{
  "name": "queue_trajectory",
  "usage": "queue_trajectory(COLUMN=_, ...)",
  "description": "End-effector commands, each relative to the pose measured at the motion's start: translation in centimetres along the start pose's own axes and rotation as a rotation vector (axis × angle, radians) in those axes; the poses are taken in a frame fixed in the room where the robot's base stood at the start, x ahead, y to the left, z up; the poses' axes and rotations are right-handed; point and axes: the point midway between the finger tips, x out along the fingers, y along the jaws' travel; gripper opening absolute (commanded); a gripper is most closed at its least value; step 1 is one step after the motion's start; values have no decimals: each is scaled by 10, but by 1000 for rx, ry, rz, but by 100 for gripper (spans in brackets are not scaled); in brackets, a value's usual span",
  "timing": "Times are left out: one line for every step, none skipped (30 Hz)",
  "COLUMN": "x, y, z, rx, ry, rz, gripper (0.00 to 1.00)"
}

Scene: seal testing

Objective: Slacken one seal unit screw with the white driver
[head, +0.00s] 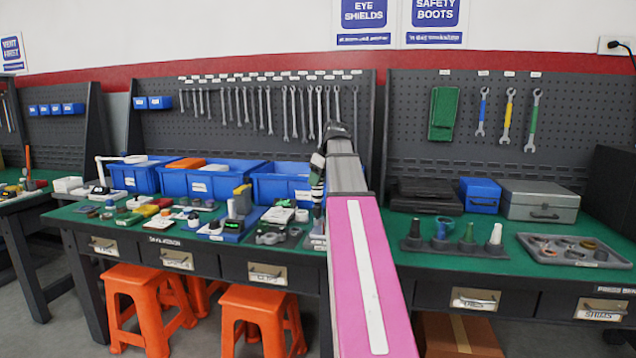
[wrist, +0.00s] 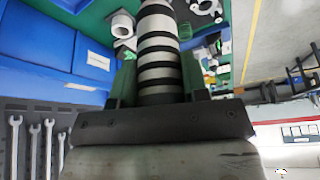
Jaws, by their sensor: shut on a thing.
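My gripper (wrist: 159,68) is shut on a ringed white-and-black cylinder (wrist: 158,40), which looks like the white driver's handle. Its far end runs out of the top of the wrist view. In the head view the striped driver (head: 318,180) stands roughly upright beside my arm, above the left bench's right end; its tip is hard to make out. Several small devices lie on that bench, including a grey one (head: 270,236) and a blue-based one (head: 228,228). I cannot tell which is the seal unit, and no screw can be made out.
Blue bins (head: 213,182) line the back of the left bench. On the right bench a dark rack (head: 455,247) holds several coloured upright pieces, beside a grey parts tray (head: 575,252) and a grey case (head: 540,202). Wrenches (head: 268,110) hang behind. Orange stools (head: 262,312) stand below.

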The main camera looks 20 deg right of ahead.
Motion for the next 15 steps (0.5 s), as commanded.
queue_trajectory(x=-5, y=1, z=-3, rx=-1, ry=2, rz=1, gripper=13)
queue_trajectory(x=-7, y=1, z=-4, rx=-1, ry=2, rz=1, gripper=13)
queue_trajectory(x=-9, y=1, z=-5, rx=-1, ry=3, rz=1, gripper=13)
queue_trajectory(x=-10, y=1, z=-5, rx=0, ry=3, rz=1, gripper=13)
queue_trajectory(x=-10, y=1, z=-5, rx=0, ry=2, rz=1, gripper=13)
queue_trajectory(x=-11, y=1, z=-5, rx=0, ry=2, rz=1, gripper=13)
queue_trajectory(x=-11, y=1, z=-5, rx=0, ry=3, rz=1, gripper=13)
queue_trajectory(x=-12, y=1, z=-6, rx=0, ry=3, rz=1, gripper=13)
queue_trajectory(x=-13, y=1, z=-6, rx=-1, ry=3, rz=1, gripper=13)
queue_trajectory(x=-14, y=1, z=-7, rx=-1, ry=3, rz=1, gripper=13)
queue_trajectory(x=-15, y=1, z=-8, rx=-1, ry=3, rz=1, gripper=13)
queue_trajectory(x=-17, y=1, z=-8, rx=-1, ry=3, rz=1, gripper=13)
queue_trajectory(x=-19, y=1, z=-9, rx=-1, ry=3, rz=0, gripper=13)
queue_trajectory(x=-21, y=1, z=-10, rx=-1, ry=3, rz=0, gripper=13)
queue_trajectory(x=-23, y=1, z=-11, rx=-1, ry=3, rz=1, gripper=13)
